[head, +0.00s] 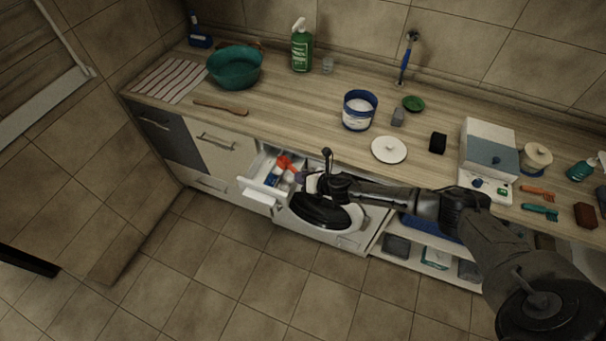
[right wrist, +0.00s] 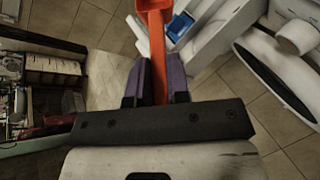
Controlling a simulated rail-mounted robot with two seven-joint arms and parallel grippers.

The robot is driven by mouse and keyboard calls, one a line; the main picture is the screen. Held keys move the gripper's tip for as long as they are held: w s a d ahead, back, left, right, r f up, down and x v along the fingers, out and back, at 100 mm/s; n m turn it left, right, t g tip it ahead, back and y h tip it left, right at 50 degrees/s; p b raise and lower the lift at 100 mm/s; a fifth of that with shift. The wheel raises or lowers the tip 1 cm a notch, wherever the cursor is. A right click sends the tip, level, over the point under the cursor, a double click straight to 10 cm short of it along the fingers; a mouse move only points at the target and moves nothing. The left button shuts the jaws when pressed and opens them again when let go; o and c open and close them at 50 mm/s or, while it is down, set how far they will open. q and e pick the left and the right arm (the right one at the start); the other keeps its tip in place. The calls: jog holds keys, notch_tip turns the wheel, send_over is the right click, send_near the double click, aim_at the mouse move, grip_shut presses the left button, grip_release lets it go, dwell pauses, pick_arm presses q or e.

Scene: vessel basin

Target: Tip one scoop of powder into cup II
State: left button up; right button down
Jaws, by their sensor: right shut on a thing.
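My right gripper (head: 300,178) is shut on the handle of an orange scoop (head: 286,162), over the open white drawer (head: 259,190) at the washing machine's upper left. In the right wrist view the scoop (right wrist: 157,50) runs up between the purple fingers (right wrist: 155,82). Its bowl is cut off by the top edge there, so I cannot tell how much powder it holds. A small blue part (right wrist: 180,25) shows in the drawer beside the scoop. No cup marking is readable. The blue tub (head: 357,122) stands open on the counter with white powder (head: 359,106) inside. My left gripper is not seen.
A round white lid (head: 388,150) lies on the counter near the tub. The black round washer door (head: 320,211) is below my gripper. A teal basin (head: 236,68) stands at the left.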

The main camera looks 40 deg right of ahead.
jog(key=shift+a+r+n+h+p, duration=0.15)
jog(key=shift+r+n+h+p, duration=0.45)
jog(key=shift+p, duration=1)
jog(key=r+n+h+p, duration=0.1)
jog(key=r+n+p, duration=0.1)
jog(key=p, duration=0.2)
jog(key=shift+a, duration=0.2)
jog(key=shift+n+p, duration=0.4)
jog(key=shift+p, duration=0.35)
